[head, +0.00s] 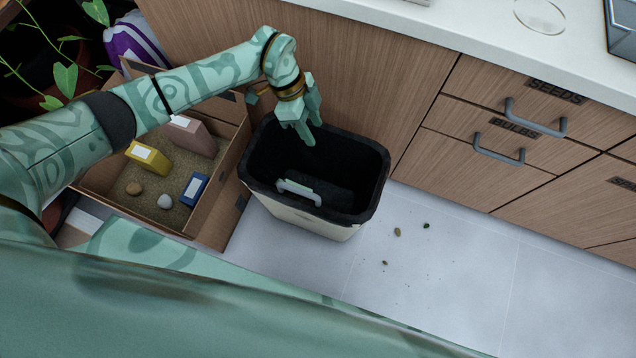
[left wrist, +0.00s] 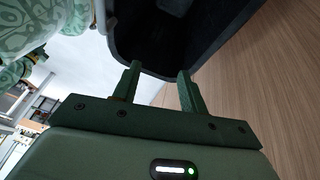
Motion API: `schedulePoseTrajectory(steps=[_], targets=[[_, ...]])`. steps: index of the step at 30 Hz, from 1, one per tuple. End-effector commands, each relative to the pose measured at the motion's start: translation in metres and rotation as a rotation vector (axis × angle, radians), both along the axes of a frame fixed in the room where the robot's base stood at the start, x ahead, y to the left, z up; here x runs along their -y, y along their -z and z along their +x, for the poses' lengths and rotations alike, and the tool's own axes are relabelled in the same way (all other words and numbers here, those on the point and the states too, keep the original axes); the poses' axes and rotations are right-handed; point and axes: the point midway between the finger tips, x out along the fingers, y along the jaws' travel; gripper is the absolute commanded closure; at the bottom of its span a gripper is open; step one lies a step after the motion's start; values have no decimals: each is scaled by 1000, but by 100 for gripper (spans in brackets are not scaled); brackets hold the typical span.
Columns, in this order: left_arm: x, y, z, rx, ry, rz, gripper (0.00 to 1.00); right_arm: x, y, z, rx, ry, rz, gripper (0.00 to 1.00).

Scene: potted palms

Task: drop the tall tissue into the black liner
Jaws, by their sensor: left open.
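The black liner (head: 335,165) lines a pale bin (head: 300,217) that stands on the floor against the cabinets. My left gripper (head: 314,132) is over the back part of the bin's opening, pointing down. Its fingers are apart with nothing between them. In the left wrist view the open fingers (left wrist: 160,70) show in front of the dark liner (left wrist: 150,45). I cannot make out a tall tissue for certain.
A cardboard box (head: 218,215) left of the bin holds a yellow packet (head: 148,158), a blue packet (head: 194,189), a tall brownish packet (head: 192,137) and stones. Wooden drawers (head: 490,150) and a white counter (head: 450,28) bound the back. The floor at right (head: 440,270) is clear except for crumbs.

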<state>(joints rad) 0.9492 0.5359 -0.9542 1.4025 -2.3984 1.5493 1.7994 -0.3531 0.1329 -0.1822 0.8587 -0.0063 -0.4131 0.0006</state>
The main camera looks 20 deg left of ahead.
Motion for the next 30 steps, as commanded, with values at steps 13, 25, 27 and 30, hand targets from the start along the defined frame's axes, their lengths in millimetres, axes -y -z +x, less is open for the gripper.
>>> schedulePoseTrajectory(steps=[13,25,27,30], targets=[[-39,-100,11,11,-2,2,57,-25,-33,-8,48,96,42,100],[-63,-148,16,1,0,1,57,-31,-49,-7,68,116,52,100],[-64,-148,16,0,0,1,57,-31,-49,-7,68,116,52,100],[-64,-148,16,0,0,0,57,-31,-49,-7,67,115,52,100]])
